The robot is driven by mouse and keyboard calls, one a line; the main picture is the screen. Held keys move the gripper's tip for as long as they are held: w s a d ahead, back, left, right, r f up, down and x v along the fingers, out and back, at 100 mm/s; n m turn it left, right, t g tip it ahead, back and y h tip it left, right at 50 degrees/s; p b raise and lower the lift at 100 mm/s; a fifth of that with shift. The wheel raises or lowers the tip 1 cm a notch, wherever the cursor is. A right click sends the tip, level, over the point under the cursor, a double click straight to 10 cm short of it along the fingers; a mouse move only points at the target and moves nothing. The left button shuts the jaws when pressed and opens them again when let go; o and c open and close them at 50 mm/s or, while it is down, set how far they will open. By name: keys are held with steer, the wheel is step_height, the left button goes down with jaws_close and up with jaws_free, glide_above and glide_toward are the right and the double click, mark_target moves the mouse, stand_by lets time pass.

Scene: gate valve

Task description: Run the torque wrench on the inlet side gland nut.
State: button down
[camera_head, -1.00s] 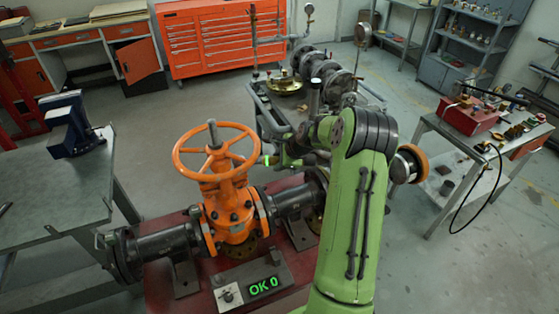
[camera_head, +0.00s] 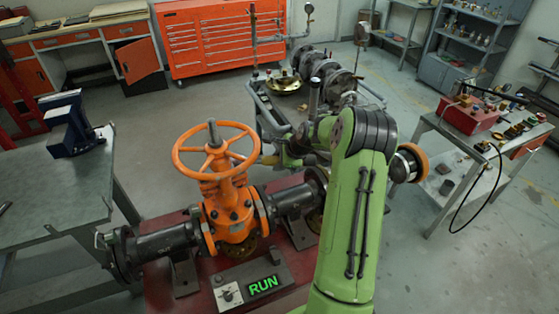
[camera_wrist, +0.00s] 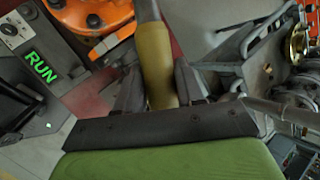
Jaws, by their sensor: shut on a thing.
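The orange gate valve (camera_head: 232,205) with its handwheel (camera_head: 216,150) stands left of my arm in the head view. My gripper (camera_wrist: 159,85) is shut around the olive-yellow handle of the torque wrench (camera_wrist: 154,58) in the wrist view. The wrench's dark shaft runs up out of that view, beside the orange valve body (camera_wrist: 100,18). The control box (camera_head: 229,294) reads RUN in green.
Dark pipes (camera_head: 160,243) flank the valve on a red stand (camera_head: 185,303). A cart with flanged parts (camera_head: 335,85) stands behind my arm. A grey workbench (camera_head: 50,200) is at left, a side table (camera_head: 460,150) at right. Open floor lies behind the valve.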

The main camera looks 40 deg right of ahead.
steer(key=shift+r, duration=0.15)
stand_by(0.4)
steer(key=shift+r+p, duration=1.35)
steer(key=shift+r, duration=0.25)
steer(key=shift+f, duration=0.1)
steer(key=s+d+p, duration=0.2)
steer(key=s+d, duration=0.6)
steer(key=d, duration=0.3)
steer(key=shift+s+d+p, duration=0.15)
steer(key=shift+s+p, duration=0.1)
steer(key=shift+p, duration=0.1)
